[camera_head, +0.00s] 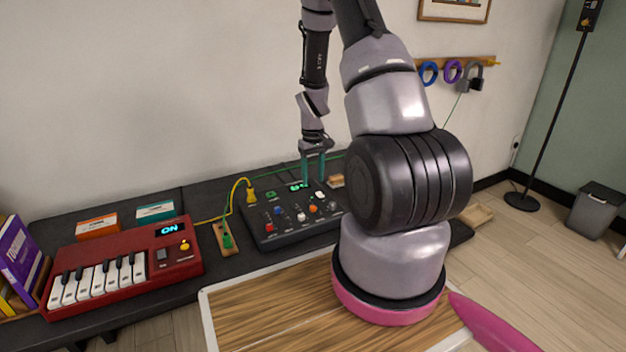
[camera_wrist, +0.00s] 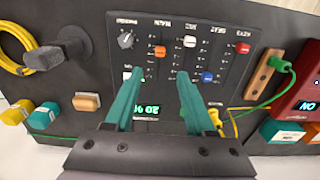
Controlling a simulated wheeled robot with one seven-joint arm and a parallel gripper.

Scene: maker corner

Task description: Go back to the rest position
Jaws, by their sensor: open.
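My gripper (camera_head: 313,178) points down over the back part of a black mixer panel (camera_head: 272,236). Its two teal fingers are apart with nothing between them. In the wrist view my gripper (camera_wrist: 158,76) also shows open and empty, its fingertips over the mixer panel (camera_wrist: 225,85) near its lit green display. Whether the fingertips touch the panel is hard to tell. The panel carries coloured slider caps and a round knob (camera_wrist: 126,39). My arm hides part of the table on the right in the head view.
A red keyboard (camera_head: 125,268) with a lit "ON" display stands to the left on the dark table. A wooden block with a green plug (camera_head: 227,240) sits between keyboard and mixer. Yellow and green cables run nearby. Purple books (camera_head: 20,258) stand far left.

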